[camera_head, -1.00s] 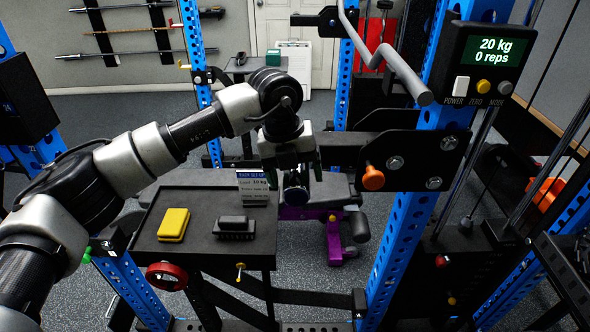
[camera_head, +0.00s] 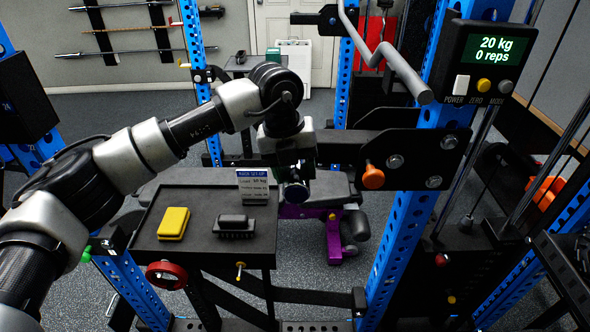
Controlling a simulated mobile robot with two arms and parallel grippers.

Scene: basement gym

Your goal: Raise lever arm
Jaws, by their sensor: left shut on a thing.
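The black lever arm (camera_head: 345,148) runs left from a black pivot plate (camera_head: 412,160) on the blue upright, roughly level in the head view. The plate carries an orange knob (camera_head: 372,177) and several bolts. My left gripper (camera_head: 297,176) is at the lever arm's left end, behind the small tray, and is shut on its handle. A round dark-blue handle end (camera_head: 296,193) shows just below the fingers. The fingers and most of the grip are hidden by the gripper body. My right gripper is not in view.
A black tray (camera_head: 190,247) in front holds a yellow block (camera_head: 174,223), a black brush-like item (camera_head: 234,226) and an upright card (camera_head: 253,187). A blue upright (camera_head: 405,220) and a display reading 20 kg, 0 reps (camera_head: 495,50) stand right. A bent grey bar (camera_head: 385,55) hangs above.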

